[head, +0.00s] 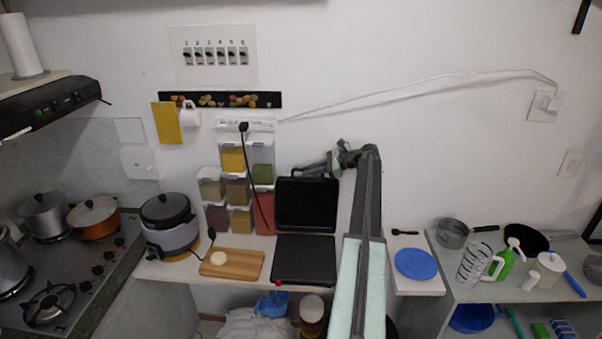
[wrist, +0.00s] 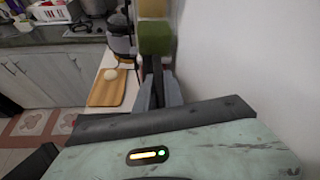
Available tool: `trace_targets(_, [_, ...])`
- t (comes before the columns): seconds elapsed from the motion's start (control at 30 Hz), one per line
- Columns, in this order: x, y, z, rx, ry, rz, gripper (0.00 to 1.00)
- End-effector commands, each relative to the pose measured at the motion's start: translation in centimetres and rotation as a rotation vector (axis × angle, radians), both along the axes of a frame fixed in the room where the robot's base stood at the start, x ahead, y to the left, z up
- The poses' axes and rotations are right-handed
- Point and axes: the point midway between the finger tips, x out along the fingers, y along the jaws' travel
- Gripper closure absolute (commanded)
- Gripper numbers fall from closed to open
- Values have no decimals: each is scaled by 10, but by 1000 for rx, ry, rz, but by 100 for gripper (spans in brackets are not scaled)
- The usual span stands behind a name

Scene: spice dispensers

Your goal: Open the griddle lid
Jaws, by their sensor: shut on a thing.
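The black griddle stands on the counter in the middle of the head view, with its lower plate (head: 304,258) lying flat. Its lid (head: 306,204) stands up, tilted back toward the wall, so the griddle is open. My gripper (head: 322,167) is at the top edge of the lid, shut on the lid's handle (head: 301,173). In the wrist view my gripper (wrist: 158,72) points away from the camera, and its grip on the handle is not clear there.
Spice dispensers (head: 235,190) stand left of the lid, with a black cable hanging in front. A wooden board (head: 231,264) with a pale round piece lies left of the griddle. A rice cooker (head: 170,225) is farther left. A blue plate (head: 416,264) lies right of my arm.

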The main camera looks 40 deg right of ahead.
Motion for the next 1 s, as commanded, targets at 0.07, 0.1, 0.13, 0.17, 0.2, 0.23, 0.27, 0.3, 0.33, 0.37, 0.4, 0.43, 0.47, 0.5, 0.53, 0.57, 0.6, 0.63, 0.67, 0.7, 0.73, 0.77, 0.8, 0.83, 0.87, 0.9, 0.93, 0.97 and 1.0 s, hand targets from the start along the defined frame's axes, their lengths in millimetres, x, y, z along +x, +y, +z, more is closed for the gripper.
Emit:
trace_targets(0.07, [-1, -2, -1, -1, 0, 0, 100])
trace_targets(0.1, [0, -1, 0, -1, 1, 1, 100])
trace_targets(0.13, [1, 0, 0, -1, 0, 3, 100])
trace_targets(0.17, [1, 0, 0, 0, 0, 4, 100])
trace_targets(0.2, [2, 1, 0, 0, -1, 5, 100])
trace_targets(0.23, [2, 1, 0, 0, -2, 6, 100])
trace_targets(0.27, [3, 2, 0, 0, -2, 7, 100])
trace_targets(0.3, [3, 2, 1, 0, -2, 8, 100])
trace_targets(0.33, [3, 3, 1, 1, -3, 8, 100])
trace_targets(0.37, [4, 3, 1, 1, -3, 9, 100])
trace_targets(0.4, [4, 4, 1, 1, -4, 10, 100])
trace_targets(0.43, [4, 4, 1, 1, -4, 11, 100])
trace_targets(0.47, [5, 4, 1, 2, -4, 11, 82])
trace_targets(0.5, [5, 4, 1, 2, -4, 11, 71])
trace_targets(0.53, [5, 4, 1, 1, -4, 11, 66])
trace_targets(0.57, [5, 4, 1, 1, -4, 11, 66])
trace_targets(0.6, [5, 4, 1, 1, -4, 11, 66])
trace_targets(0.63, [5, 4, 1, 1, -4, 11, 66])
trace_targets(0.67, [4, 4, 1, 2, -3, 10, 66])
trace_targets(0.7, [4, 4, 1, 2, -3, 10, 66])
trace_targets(0.73, [4, 4, 1, 1, -2, 10, 66])
trace_targets(0.77, [4, 4, 1, 1, -2, 10, 66])
trace_targets(0.8, [4, 4, 1, 1, -2, 10, 66])
trace_targets(0.83, [4, 4, 1, 1, -2, 10, 66])
trace_targets(0.87, [4, 3, 2, 1, -2, 10, 66])
trace_targets(0.9, [2, 2, 2, 1, -2, 10, 66])
trace_targets(0.93, [1, 1, 4, 1, -3, 9, 66])
trace_targets(0.97, [-2, -1, 5, 1, -2, 10, 66])
trace_targets(1.0, [-5, -3, 8, 2, -2, 10, 66])
